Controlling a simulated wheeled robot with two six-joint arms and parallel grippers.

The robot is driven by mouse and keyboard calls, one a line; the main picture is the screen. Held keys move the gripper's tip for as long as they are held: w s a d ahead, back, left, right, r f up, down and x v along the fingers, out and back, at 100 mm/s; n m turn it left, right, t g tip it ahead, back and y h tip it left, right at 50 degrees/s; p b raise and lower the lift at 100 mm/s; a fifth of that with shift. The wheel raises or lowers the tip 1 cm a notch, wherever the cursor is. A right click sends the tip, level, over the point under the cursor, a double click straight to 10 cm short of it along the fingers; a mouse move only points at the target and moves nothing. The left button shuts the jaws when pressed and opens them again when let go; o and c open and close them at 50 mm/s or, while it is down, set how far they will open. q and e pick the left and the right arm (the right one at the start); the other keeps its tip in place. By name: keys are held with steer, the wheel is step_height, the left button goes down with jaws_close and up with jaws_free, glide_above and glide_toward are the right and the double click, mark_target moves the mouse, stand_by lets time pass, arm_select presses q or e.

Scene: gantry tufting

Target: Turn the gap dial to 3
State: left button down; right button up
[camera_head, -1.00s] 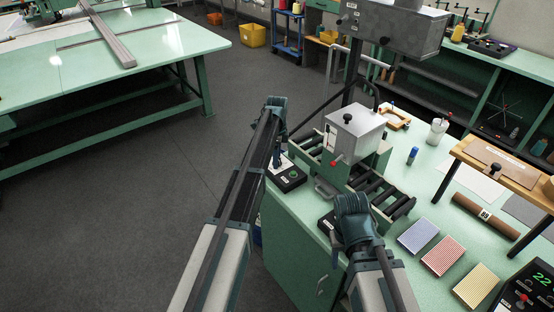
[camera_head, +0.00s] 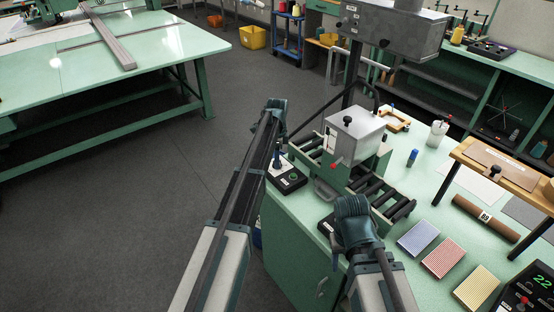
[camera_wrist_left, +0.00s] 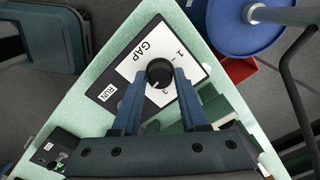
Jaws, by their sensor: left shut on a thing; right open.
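My left gripper (camera_wrist_left: 159,78) is shut on the knob, one blue finger on each side. A pale mark shows at the knob's lower edge, near the 3; its exact setting is hard to read.
A grey-topped machine (camera_head: 354,125) and black rollers (camera_head: 382,190) stand to the right. Striped cards (camera_head: 443,257) lie further right. A blue disc (camera_wrist_left: 240,22) is beyond the bench edge.

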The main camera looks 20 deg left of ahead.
arm_select(q)
steer(key=n, duration=0.5)
steer(key=shift+n, duration=2.5)
steer(key=shift+c, duration=2.2)
jaws_free()
step_height(320, 180, up, 14)
steer(key=p, duration=1.4)
